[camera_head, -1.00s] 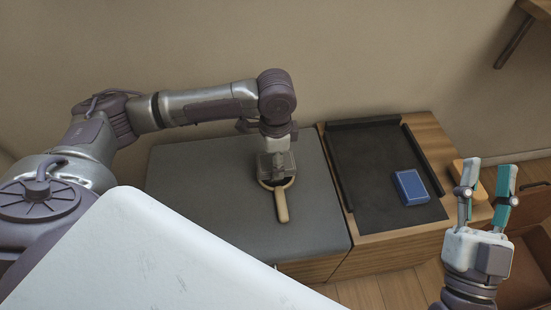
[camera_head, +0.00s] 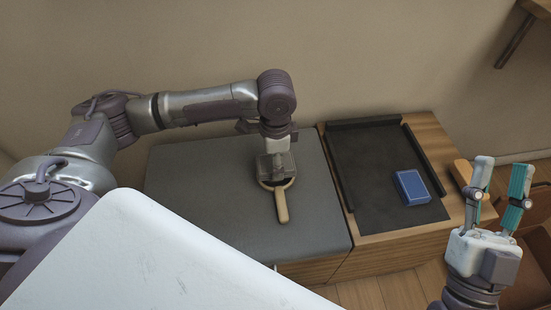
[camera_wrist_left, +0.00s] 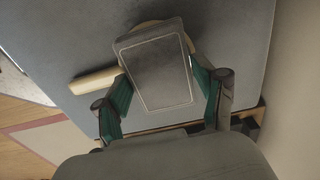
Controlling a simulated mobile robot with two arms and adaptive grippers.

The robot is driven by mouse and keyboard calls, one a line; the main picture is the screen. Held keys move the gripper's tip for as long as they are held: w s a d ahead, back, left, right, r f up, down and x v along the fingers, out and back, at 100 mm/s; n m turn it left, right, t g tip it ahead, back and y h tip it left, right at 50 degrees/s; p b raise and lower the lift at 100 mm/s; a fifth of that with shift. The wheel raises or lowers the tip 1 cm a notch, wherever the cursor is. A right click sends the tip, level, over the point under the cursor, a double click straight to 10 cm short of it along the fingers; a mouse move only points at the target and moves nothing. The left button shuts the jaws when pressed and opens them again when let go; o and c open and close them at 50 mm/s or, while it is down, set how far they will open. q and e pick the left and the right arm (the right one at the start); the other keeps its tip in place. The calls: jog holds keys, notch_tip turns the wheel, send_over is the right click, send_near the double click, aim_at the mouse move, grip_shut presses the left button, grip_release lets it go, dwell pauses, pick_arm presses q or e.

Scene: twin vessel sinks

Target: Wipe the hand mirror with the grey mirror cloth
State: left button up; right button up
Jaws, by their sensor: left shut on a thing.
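The hand mirror (camera_head: 282,207) lies on the grey top at the left, its pale wooden handle towards me. My left gripper (camera_head: 276,162) points down over the mirror's round head and is shut on the grey mirror cloth (camera_wrist_left: 158,65), a folded pad with a light stitched border. The cloth covers most of the mirror's glass. The mirror's handle (camera_wrist_left: 95,80) sticks out at the left in the wrist view; whether the cloth touches the glass cannot be told. My right gripper (camera_head: 502,170) is open and empty at the right.
A blue box (camera_head: 411,187) lies on a black tray (camera_head: 370,150) with raised edges, on the wooden top to the right. The grey top (camera_head: 200,190) is clear left of the mirror. A beige wall stands behind; a brown box (camera_head: 535,255) is at the far right.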

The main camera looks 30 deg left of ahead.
pick_arm(q)
jog(key=shift+f, duration=0.4)
pick_arm(e)
jog(key=shift+w+f+g, duration=0.3)
pick_arm(q)
jog(key=shift+f, duration=0.1)
pick_arm(e)
jog(key=shift+f, duration=0.1)
pick_arm(q)
jog(key=shift+f, duration=0.15)
pick_arm(e)
jog(key=shift+w+f, duration=0.1)
jog(key=shift+f, duration=0.15)
pick_arm(q)
jog(key=shift+f, duration=0.1)
pick_arm(e)
jog(key=shift+w+a+f+g, duration=0.1)
jog(key=shift+f+g, duration=0.05)
jog(key=shift+g, duration=0.15)
pick_arm(q)
jog(key=shift+p, duration=0.55)
pick_arm(e)
jog(key=shift+w+f+g+h, duration=0.4)
jog(key=shift+w+f+g, duration=0.3)
jog(key=shift+f+g, duration=0.3)
dwell(1.6)
